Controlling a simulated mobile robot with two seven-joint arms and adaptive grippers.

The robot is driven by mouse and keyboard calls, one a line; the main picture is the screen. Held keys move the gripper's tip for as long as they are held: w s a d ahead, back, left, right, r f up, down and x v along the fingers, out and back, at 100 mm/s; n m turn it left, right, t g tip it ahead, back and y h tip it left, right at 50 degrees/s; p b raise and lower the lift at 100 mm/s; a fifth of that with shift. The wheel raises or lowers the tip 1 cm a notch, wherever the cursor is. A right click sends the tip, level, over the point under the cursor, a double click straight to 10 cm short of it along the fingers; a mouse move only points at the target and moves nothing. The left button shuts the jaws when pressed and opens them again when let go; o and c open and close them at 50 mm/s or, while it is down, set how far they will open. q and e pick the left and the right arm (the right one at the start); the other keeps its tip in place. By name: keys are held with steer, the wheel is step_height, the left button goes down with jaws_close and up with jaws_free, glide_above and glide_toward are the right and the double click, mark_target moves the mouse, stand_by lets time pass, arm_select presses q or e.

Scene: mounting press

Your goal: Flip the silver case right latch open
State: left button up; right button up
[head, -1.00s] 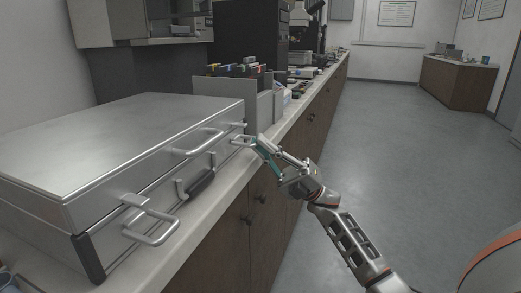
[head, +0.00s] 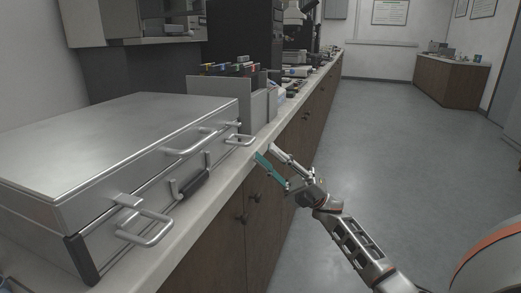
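The silver case (head: 120,140) lies closed on the counter at the left of the head view. Its right latch (head: 238,139) is a metal loop at the far right end of the front face, standing out from the case. The left latch (head: 143,226) is a similar loop at the near end and also sticks out. My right gripper (head: 266,151) is open and empty, just to the right of the right latch and apart from it, by the counter edge. My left gripper is not in view.
A grey file holder (head: 218,97) stands behind the case. The counter edge (head: 215,200) runs below, with cabinet doors under it. The floor at right is clear.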

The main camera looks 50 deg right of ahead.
steer(key=shift+v, duration=1.65)
